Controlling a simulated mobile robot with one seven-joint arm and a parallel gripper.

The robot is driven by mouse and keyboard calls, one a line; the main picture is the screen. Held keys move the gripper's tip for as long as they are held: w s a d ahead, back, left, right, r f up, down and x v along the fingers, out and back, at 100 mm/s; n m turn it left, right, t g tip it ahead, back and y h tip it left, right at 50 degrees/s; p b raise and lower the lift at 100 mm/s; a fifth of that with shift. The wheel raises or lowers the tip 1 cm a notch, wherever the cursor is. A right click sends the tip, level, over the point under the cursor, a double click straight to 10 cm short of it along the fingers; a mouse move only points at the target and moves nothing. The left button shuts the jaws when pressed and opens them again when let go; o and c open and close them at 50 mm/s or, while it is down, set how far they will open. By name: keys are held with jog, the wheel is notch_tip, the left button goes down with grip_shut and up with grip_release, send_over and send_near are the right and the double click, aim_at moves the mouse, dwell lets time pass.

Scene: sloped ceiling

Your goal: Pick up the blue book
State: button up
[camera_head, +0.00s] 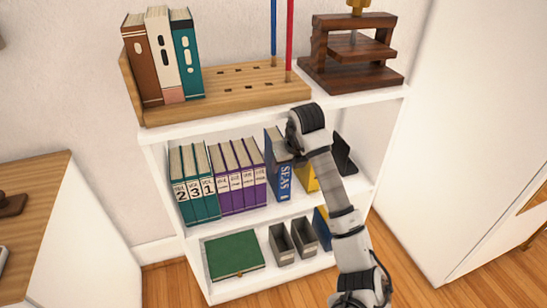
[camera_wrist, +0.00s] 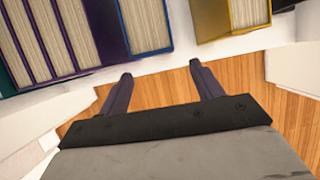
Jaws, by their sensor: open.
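The blue book (camera_head: 284,181), with "SEAS" on its spine, stands upright on the middle shelf, right of the purple books and left of a yellow book (camera_head: 306,178). In the wrist view the blue book (camera_wrist: 148,48) shows at the top, its pale pages framed by a blue cover. My gripper (camera_wrist: 160,72) is open and empty, its two dark fingers spread and apart from the books. The fingertips appear just below the blue book in that view. In the head view my arm's end overlaps the shelf right beside the blue book, and the fingers cannot be made out.
Several purple volumes (camera_head: 239,185) and green volumes (camera_head: 193,189) fill the shelf to the left. A black bookend (camera_head: 345,156) stands at the right. The wooden rack (camera_head: 230,100) and wooden press (camera_head: 350,62) sit above. Grey bins (camera_head: 282,244) stand below.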

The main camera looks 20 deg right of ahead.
aim_at(285, 174)
jog(key=x, duration=0.7)
jog(key=shift+w+f, duration=0.1)
jog(key=shift+f, duration=0.1)
grip_shut()
jog(key=shift+r, duration=0.15)
